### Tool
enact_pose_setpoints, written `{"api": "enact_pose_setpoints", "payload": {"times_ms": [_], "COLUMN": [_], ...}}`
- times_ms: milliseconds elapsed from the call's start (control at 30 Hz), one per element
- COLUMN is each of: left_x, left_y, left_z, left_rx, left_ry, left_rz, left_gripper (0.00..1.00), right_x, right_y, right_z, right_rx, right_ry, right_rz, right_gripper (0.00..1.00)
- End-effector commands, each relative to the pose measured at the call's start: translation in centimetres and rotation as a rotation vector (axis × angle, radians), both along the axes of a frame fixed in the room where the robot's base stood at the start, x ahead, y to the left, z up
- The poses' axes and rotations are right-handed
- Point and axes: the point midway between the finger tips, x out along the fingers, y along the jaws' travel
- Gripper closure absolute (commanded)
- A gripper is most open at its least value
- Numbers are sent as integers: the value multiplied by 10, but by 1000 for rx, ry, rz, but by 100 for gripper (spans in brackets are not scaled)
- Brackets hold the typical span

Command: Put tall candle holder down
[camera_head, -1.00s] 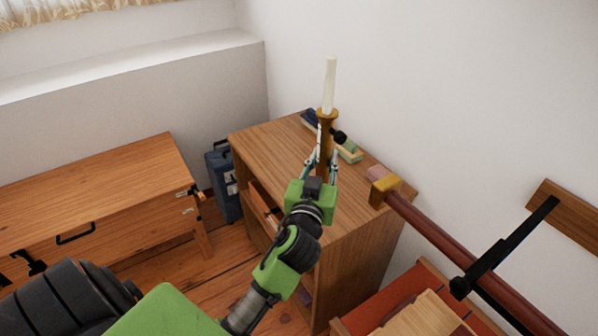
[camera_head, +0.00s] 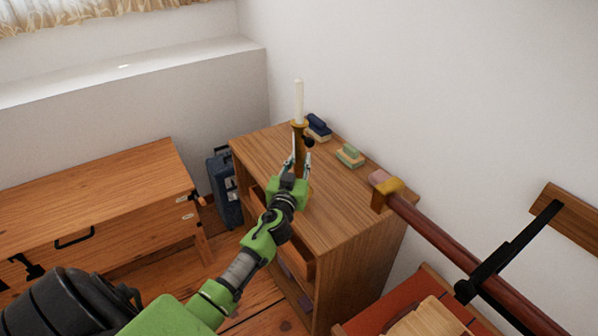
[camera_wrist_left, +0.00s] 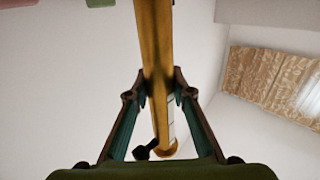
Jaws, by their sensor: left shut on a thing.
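The tall candle holder (camera_head: 299,136) is a brass-coloured stem with a cup that carries a white candle (camera_head: 299,101). It stands upright over the left part of the wooden dresser top (camera_head: 342,213). My left gripper (camera_head: 296,165) is shut on its stem. In the left wrist view the golden stem (camera_wrist_left: 155,50) runs between the two fingers, with its cup low in the picture. The holder's foot is mostly hidden behind my gripper, so I cannot tell whether it touches the top. My right gripper is not in view.
A dark blue brush-like object (camera_head: 318,128), a green block-like one (camera_head: 350,156) and a pink one (camera_head: 378,177) lie along the dresser's wall side. A dark red rail (camera_head: 440,236) is at right. A drawer is partly open. A suitcase (camera_head: 223,186) stands left.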

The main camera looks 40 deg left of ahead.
Motion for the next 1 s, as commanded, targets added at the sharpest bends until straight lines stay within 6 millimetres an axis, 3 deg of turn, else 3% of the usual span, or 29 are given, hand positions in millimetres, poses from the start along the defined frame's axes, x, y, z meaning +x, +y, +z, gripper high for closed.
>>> {"api": "enact_pose_setpoints", "payload": {"times_ms": [233, 700, 733, 800, 1000], "left_x": [2, 1, 1, 1, 1], "left_y": [3, 2, 2, 2, 2], "left_z": [-29, -36, -37, -36, -36], "left_rx": [1, 0, -1, 0, 0], "left_ry": [0, -2, 1, 1, 1], "left_rz": [0, 1, 1, 1, 1], "left_gripper": [100, 100, 76, 61, 61], "right_x": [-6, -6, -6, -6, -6], "right_y": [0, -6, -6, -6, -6], "right_z": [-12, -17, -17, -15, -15], "right_rx": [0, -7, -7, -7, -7], "right_ry": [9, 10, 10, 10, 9], "right_rz": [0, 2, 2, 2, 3], "right_gripper": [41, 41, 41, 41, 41]}}
